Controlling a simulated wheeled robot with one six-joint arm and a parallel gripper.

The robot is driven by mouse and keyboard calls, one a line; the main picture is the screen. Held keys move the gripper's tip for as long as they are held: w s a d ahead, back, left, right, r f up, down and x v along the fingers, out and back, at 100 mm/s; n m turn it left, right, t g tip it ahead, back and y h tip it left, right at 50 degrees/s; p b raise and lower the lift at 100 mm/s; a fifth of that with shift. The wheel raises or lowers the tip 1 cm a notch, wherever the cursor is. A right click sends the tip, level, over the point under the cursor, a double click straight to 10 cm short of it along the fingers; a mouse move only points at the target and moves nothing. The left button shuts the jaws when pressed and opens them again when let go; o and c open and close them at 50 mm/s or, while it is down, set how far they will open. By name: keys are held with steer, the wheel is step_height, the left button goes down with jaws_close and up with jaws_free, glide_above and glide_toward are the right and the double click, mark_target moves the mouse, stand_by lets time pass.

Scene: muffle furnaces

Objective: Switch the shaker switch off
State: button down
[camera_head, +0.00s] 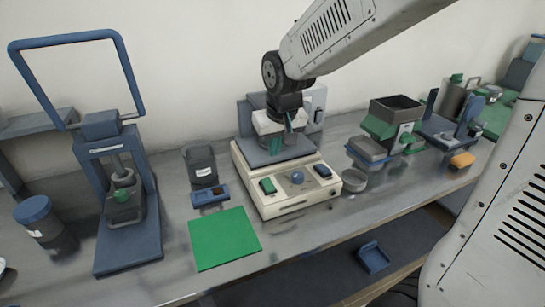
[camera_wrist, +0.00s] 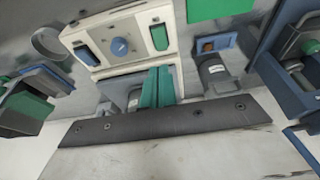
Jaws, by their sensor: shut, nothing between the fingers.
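The shaker (camera_head: 252,188) is a cream box with a dark flat platform on top and a sloped control panel in front. Its panel carries a green rocker switch (camera_head: 268,186) at left, a blue knob (camera_head: 297,177) in the middle and a dark blue switch (camera_head: 322,170) at right. In the wrist view the panel appears turned round, with the green switch (camera_wrist: 159,37) right of the knob (camera_wrist: 121,46) and the blue switch (camera_wrist: 87,53) at left. My gripper (camera_head: 276,146), with teal fingers (camera_wrist: 158,86), is shut and empty above the platform, behind the panel and apart from the switches.
A green mat (camera_head: 224,238) lies left of the shaker, with a dark jar (camera_head: 201,166) behind it. A blue-framed press (camera_head: 128,236) stands further left. A round glass dish (camera_head: 355,181) sits close to the shaker's right side. A dark hopper device (camera_head: 396,112) stands beyond it.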

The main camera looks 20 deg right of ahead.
mark_target(266, 180)
steer(key=shift+s+r, duration=0.1)
steer(key=shift+r, duration=0.15)
steer(key=shift+w+r+t, duration=0.15)
steer(key=shift+w+t, duration=0.15)
steer(key=shift+w, duration=0.45)
steer(key=x, duration=0.9)
steer(key=s+x, duration=0.1)
steer(key=x, duration=0.4)
steer(key=shift+w, duration=0.1)
